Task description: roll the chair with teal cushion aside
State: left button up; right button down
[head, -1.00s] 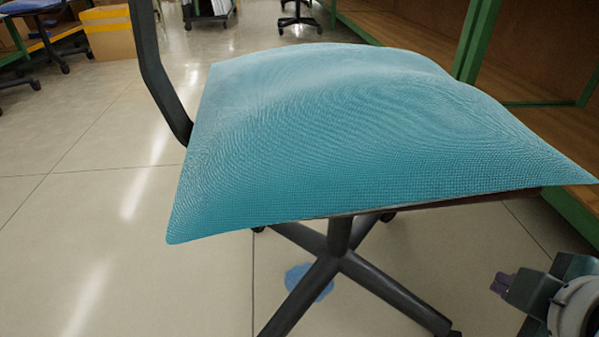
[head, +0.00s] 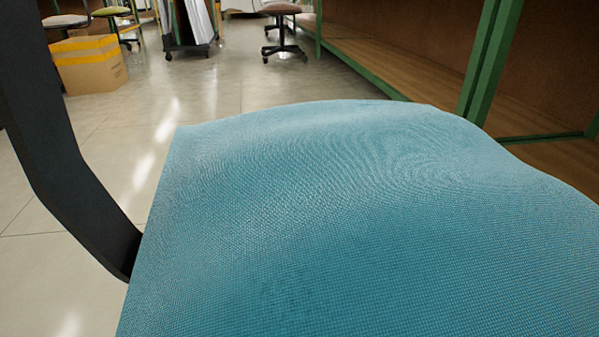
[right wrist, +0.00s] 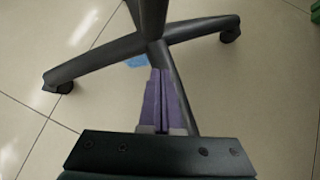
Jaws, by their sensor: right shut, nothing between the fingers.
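The chair's teal cushion (head: 370,220) fills the lower middle and right of the head view, very close. The chair's dark back support (head: 60,150) rises at the left. In the right wrist view the chair's dark column and legged base (right wrist: 190,32) stand on the floor, with casters at the leg ends. My right gripper (right wrist: 160,72) is shut and empty, its purple fingers overlapping one chair leg in the picture. I cannot tell whether they touch it. My left gripper is not in view.
A green-framed shelf (head: 400,55) runs along the right. A cardboard box (head: 90,65), a wheeled cart (head: 190,25) and another chair (head: 283,35) stand farther back. A blue patch (right wrist: 137,61) lies on the floor by the chair base. Clear floor (head: 230,85) lies beyond the cushion.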

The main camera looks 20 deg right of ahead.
jog(key=b+x, duration=0.2)
jog(key=x, duration=0.1)
jog(key=b+x, duration=0.2)
jog(key=x, duration=0.2)
jog(key=b+x, duration=0.2)
jog(key=x, duration=0.1)
jog(key=shift+w+a+f, duration=0.2)
jog(key=shift+a+f, duration=0.1)
jog(key=shift+a, duration=0.1)
jog(key=shift+w+a, duration=0.1)
jog(key=shift+w, duration=0.25)
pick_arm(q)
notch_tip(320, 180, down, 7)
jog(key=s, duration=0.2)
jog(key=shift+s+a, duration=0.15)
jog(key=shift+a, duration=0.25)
pick_arm(e)
jog(key=shift+w, duration=0.25)
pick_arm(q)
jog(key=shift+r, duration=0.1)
pick_arm(e)
jog(key=shift+r, duration=0.1)
